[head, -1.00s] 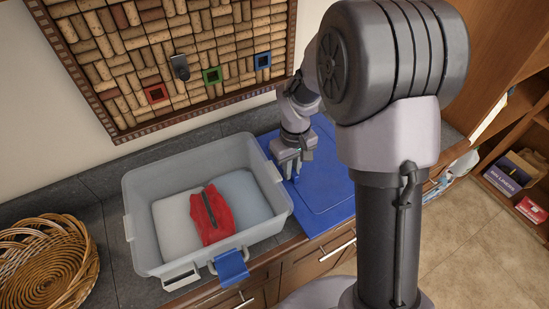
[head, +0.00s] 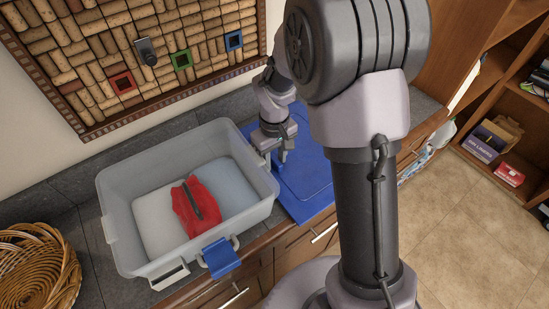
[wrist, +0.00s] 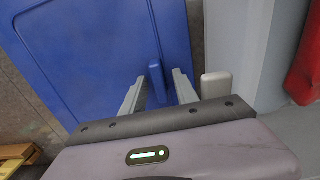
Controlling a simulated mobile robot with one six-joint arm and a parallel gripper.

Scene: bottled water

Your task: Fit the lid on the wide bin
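The wide bin (head: 112,205) is a pale translucent tub on the counter, open at the top. A red item (head: 184,208) with a dark strip lies inside it. The flat blue lid (head: 308,178) lies on the counter to the bin's right. It also fills the upper left of the wrist view (wrist: 90,55). My gripper (head: 276,158) is at the lid's side nearest the bin, pointing down. In the wrist view, my gripper (wrist: 158,78) is open, with the lid's raised blue handle (wrist: 157,82) between its fingers. I cannot tell whether either finger touches the handle.
A wicker basket (head: 38,268) stands left of the bin. A blue tab (head: 221,257) hangs on the bin's front rim. A cork board (head: 130,60) covers the wall behind. The bin's wall (wrist: 255,50) is close beside my gripper. Wooden shelves (head: 500,115) stand at right.

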